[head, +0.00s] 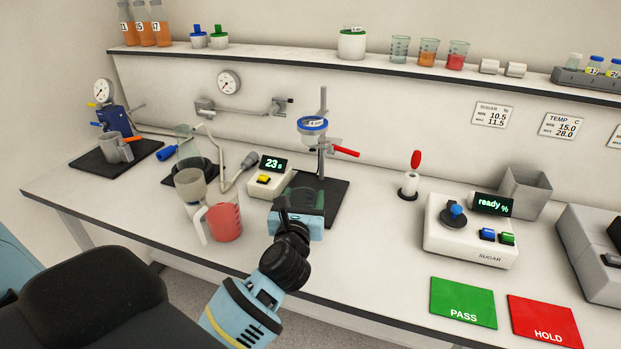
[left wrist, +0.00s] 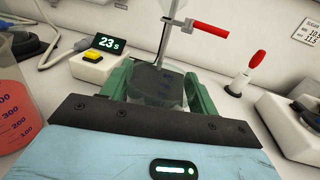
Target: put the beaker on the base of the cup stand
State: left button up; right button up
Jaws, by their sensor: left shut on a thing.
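The cup stand has a black base (head: 338,198), an upright metal rod, a blue-ringed cup (head: 313,125) held above the base, and a red lever (head: 345,151). My left gripper (head: 303,200) is at the front left part of the base, below the cup. It is shut on a clear beaker, seen between its green fingers in the left wrist view (left wrist: 153,84). The gripper hides much of the beaker in the head view. I cannot tell whether the beaker's bottom touches the base. My right gripper is not in view.
A timer reading 23 s (head: 268,178) stands just left of the base. A red-topped tool (head: 411,176) and the sugar meter (head: 470,232) stand to the right.

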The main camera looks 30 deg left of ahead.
pick_arm(q)
jog(key=b+x, duration=0.1)
jog(key=x, duration=1.2)
jog(key=shift+w+a+f, duration=0.15)
jog(key=shift+w+f, duration=0.05)
jog(key=shift+f, duration=0.75)
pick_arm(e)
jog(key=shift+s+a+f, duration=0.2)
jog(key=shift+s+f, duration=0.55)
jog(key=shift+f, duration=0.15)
pick_arm(q)
jog(key=shift+f, duration=0.1)
jog(key=o, duration=1.1)
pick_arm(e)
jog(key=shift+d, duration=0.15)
